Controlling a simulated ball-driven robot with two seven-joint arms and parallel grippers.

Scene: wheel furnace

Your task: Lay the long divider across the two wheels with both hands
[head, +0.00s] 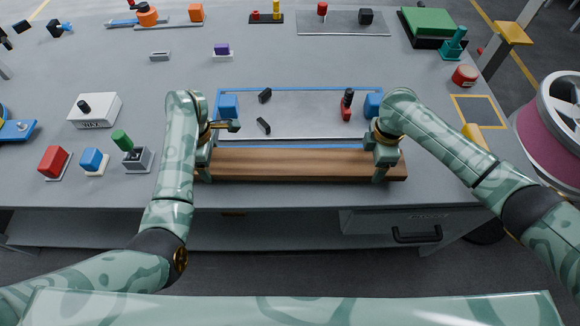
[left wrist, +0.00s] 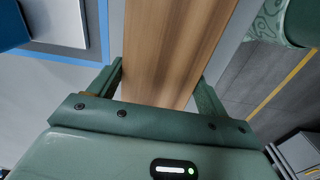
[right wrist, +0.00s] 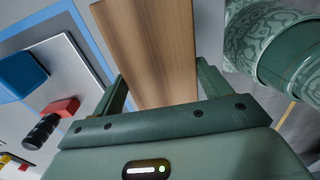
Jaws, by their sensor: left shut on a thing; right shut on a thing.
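The long divider, a brown wooden plank (head: 295,164), lies level from left to right near the table's front edge. My left gripper (head: 203,165) is shut on it near its left end, a finger on each long side; the plank also runs between the fingers in the left wrist view (left wrist: 175,45). My right gripper (head: 384,163) is shut on it near its right end, which shows in the right wrist view (right wrist: 150,45). I cannot tell whether the plank touches the table. A large wheel-like drum (head: 555,125), silver-rimmed and maroon, stands at the right edge. I cannot make out a matching second wheel.
Behind the plank lies a blue-edged grey tray (head: 300,103) with blue blocks (head: 228,107) and small black pieces. A white box (head: 94,110), a red block (head: 54,162) and a green-knobbed lever (head: 130,148) stand left. A drawer handle (head: 416,234) is below the table edge.

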